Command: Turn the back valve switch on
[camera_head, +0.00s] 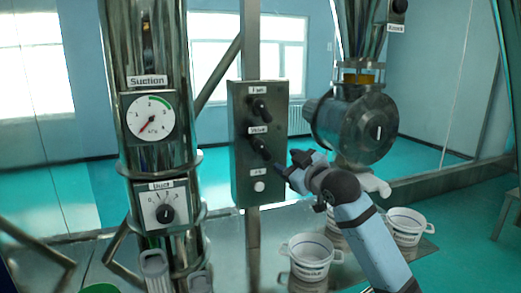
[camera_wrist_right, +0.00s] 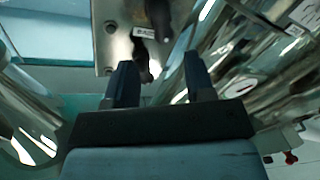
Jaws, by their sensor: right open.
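A grey upright control box (camera_head: 238,150) stands in the middle of the head view. It carries an upper black switch (camera_head: 261,108), a lower black switch (camera_head: 260,148) under a label that seems to read "Valve", and a round white button (camera_head: 259,186). My right gripper (camera_head: 284,168) is open just right of the lower switch. In the right wrist view my gripper's two dark fingers (camera_wrist_right: 161,78) point at the box (camera_wrist_right: 114,42), with a dark switch (camera_wrist_right: 143,64) near and between their tips. Contact cannot be told. My left gripper is not in view.
A round metal housing (camera_head: 366,128) is close on the right, above my right arm. White buckets (camera_head: 310,258) stand below.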

